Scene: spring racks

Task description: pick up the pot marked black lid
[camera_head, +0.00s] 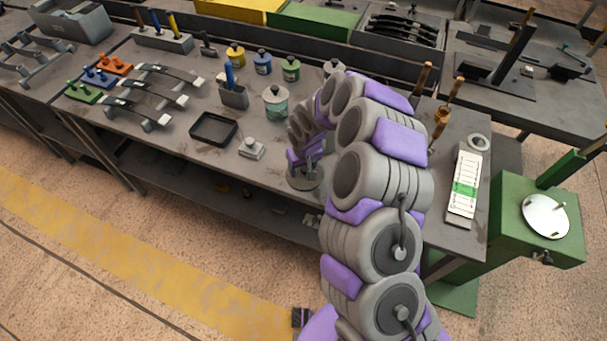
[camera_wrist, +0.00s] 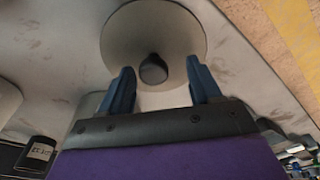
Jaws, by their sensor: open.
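In the wrist view, a round pale grey lid-like top (camera_wrist: 185,25) with a black knob (camera_wrist: 153,69) lies in front of my gripper (camera_wrist: 159,85). My two blue fingers are open, one on each side of the knob, with gaps between. The body under the top is hidden, and no mark on it shows. In the head view, my gripper (camera_head: 304,157) is over a grey round thing (camera_head: 304,182) near the table's front edge, partly hidden by my arm. Several lidded pots stand farther back: yellow (camera_head: 236,56), blue (camera_head: 262,63), green (camera_head: 290,70) and teal-grey (camera_head: 276,105). Their marks are unreadable.
A black tray (camera_head: 213,129) and a small grey block with a knob (camera_head: 251,149) are left of my gripper. A tool holder (camera_head: 233,95) stands behind the tray. A white-and-green panel (camera_head: 464,188) lies at right. A dark labelled object (camera_wrist: 38,154) shows in the wrist view.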

